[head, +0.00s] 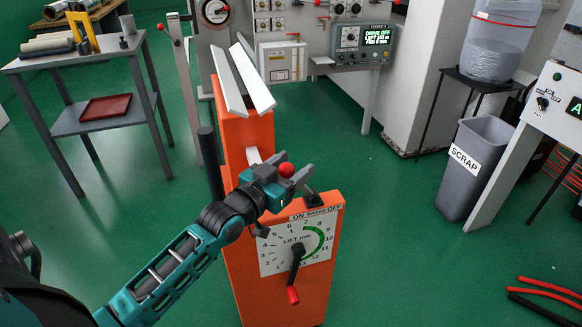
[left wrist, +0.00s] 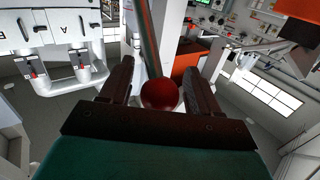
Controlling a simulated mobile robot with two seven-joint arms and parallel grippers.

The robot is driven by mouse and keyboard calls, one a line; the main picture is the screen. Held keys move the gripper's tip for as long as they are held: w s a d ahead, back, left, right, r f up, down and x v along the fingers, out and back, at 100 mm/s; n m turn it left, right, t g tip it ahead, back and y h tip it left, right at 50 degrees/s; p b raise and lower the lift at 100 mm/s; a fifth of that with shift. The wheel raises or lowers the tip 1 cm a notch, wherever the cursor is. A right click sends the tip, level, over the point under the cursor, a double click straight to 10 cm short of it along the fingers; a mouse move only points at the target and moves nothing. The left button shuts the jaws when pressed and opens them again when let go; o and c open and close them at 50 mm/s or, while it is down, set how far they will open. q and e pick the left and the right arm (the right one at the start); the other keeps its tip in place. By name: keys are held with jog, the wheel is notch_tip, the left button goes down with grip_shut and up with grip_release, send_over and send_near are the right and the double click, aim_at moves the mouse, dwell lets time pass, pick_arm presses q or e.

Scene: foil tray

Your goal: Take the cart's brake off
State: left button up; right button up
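The orange cart (head: 240,255) stands in the middle of the head view. Its front top edge carries a label (head: 316,213) reading ON, BRAKE, OFF. The brake lever's red ball knob (head: 286,170) is above the ON side; a black pivot piece (head: 312,198) sits by the label. My left gripper (head: 292,176) is at the knob, with its fingers on either side. In the left wrist view the red knob (left wrist: 160,95) lies between the two spread fingers, with narrow gaps visible beside it. A grey-green rod (left wrist: 148,38) runs up from it. My right gripper is not in view.
A lift dial with a black crank and red handle (head: 292,294) is on the cart's front. Two white rails (head: 242,80) top the cart's far end. A grey scrap bin (head: 475,168) stands right, a grey table (head: 75,55) left. Red and black rods lie on the floor at lower right.

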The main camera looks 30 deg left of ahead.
pick_arm(q)
grip_shut()
dwell(0.3)
